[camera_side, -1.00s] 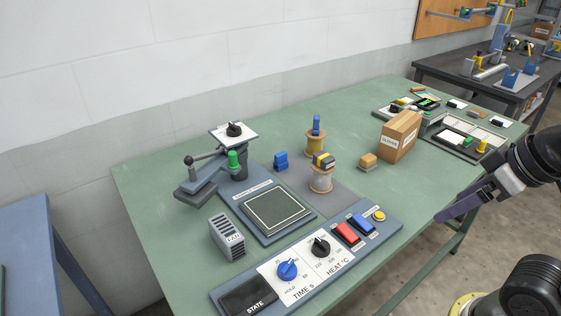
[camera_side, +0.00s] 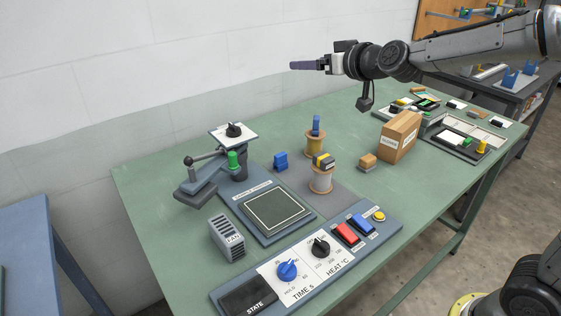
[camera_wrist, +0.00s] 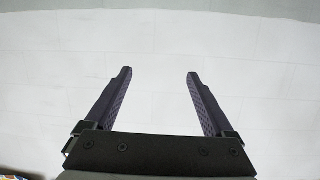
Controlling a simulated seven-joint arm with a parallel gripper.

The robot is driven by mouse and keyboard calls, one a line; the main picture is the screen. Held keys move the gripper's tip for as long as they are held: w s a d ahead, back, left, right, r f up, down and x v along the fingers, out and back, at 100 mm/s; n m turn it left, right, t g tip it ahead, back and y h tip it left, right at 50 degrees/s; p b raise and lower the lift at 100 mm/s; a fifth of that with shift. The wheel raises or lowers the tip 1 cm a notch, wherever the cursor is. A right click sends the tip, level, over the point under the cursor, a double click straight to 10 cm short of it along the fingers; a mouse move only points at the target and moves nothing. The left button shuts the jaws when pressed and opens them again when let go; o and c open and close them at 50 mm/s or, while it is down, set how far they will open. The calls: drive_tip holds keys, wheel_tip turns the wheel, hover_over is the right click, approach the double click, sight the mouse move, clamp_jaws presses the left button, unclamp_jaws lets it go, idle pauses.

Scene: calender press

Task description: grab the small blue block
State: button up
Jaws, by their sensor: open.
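The small blue block (camera_side: 281,160) sits on the grey mat on the green table, in the side view. Another blue piece (camera_side: 316,124) stands upright on top of the rear wooden spool. My gripper (camera_side: 292,65) is high above the table, pointing left toward the wall, well above and apart from the block. In the wrist view my gripper (camera_wrist: 160,73) shows two spread fingers with nothing between them, only the pale wall beyond. The block is not in the wrist view.
The press (camera_side: 212,172) with its lever stands left of the block. A front spool (camera_side: 321,180) carries yellow and dark pieces. A control panel (camera_side: 262,270) lies along the front.

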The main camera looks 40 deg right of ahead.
drive_tip(key=w+f+m+h, duration=0.1)
drive_tip(key=w+f, duration=0.6)
drive_tip(key=f, duration=0.1)
drive_tip(key=g, duration=0.2)
hover_over(281, 154)
drive_tip(key=s, duration=0.1)
wheel_tip(281, 154, down, 12)
drive_tip(key=shift+g+h, duration=0.3)
drive_tip(key=shift+g, duration=0.1)
drive_tip(key=f, duration=1)
drive_tip(key=shift+s+a+f, duration=0.1)
drive_tip(key=shift+s+a, duration=0.05)
drive_tip(key=shift+s, duration=0.1)
drive_tip(key=shift+x, duration=2.65)
drive_tip(key=shift+s+f, duration=0.15)
clamp_jaws()
